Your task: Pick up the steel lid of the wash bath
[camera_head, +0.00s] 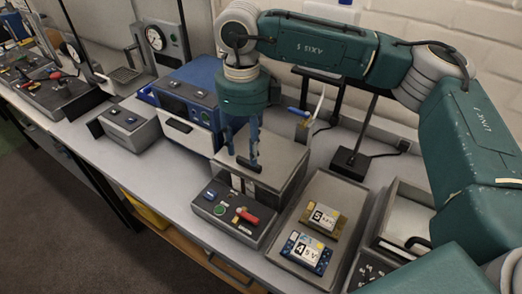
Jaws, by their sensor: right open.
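The wash bath (234,216) is a grey box on the bench with a front panel carrying a red lever and a green button. Its steel lid (282,153) is the flat grey top. A dark bar shows at the lid's front, partly behind the fingers, and may be its handle. My right gripper (242,152) points down over the front left part of the lid, its blue fingers open. I cannot tell whether the fingertips touch the lid or the bar. My left gripper is not in view.
A blue unit (188,88) stands just behind and left of the bath. A grey tray (281,268) with blocks marked 5 and 4 lies to the right. A black stand (350,163) rises behind the tray. An open metal box (405,222) is farther right.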

